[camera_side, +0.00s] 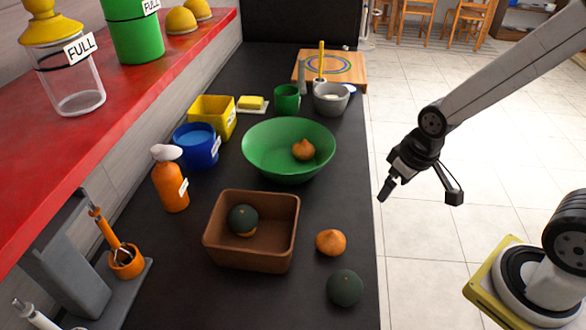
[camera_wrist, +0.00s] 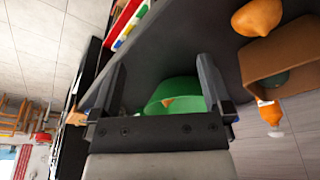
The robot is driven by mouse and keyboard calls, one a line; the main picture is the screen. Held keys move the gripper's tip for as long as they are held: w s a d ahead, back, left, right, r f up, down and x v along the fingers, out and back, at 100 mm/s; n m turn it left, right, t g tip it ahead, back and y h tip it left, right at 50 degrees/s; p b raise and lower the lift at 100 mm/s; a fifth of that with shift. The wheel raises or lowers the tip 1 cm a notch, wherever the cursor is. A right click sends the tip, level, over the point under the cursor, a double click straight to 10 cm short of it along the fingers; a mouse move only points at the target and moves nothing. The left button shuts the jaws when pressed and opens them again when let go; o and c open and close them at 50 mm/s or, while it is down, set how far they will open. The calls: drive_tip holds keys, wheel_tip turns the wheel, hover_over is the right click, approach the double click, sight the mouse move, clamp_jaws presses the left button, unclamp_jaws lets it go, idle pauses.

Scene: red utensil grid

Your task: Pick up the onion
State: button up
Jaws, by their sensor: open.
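An orange-brown onion (camera_side: 331,242) sits on the dark counter just right of the brown box, and shows at the upper right of the wrist view (camera_wrist: 257,17). A second onion (camera_side: 303,149) lies in the green bowl (camera_side: 262,160). Part of another onion-coloured thing (camera_side: 244,234) shows under a dark green round vegetable (camera_side: 242,217) inside the brown box (camera_side: 250,262). My gripper (camera_side: 419,194) is open and empty, raised in the air right of the counter, apart from all the onions. Its spread fingers (camera_wrist: 162,80) frame the bowl in the wrist view.
Another dark green round vegetable (camera_side: 345,288) sits in front of the loose onion. An orange bottle (camera_side: 170,184), a blue container (camera_side: 195,150) and a yellow container (camera_side: 212,117) line the left. A cutting board (camera_side: 345,66) lies at the back. A red shelf (camera_side: 110,90) overhangs the left.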

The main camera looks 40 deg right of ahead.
drive_tip(key=s+a+f+n+g, duration=0.1)
drive_tip(key=s+a+n+g, duration=0.1)
drive_tip(key=a+n, duration=0.9)
drive_tip(key=n, duration=0.7)
hover_over(344, 282)
drive_tip(key=shift+f+g, duration=0.3)
drive_tip(key=shift+f, duration=0.2)
drive_tip(key=shift+f, duration=0.2)
drive_tip(key=shift+f, duration=1.15)
drive_tip(key=shift+f, duration=2.6)
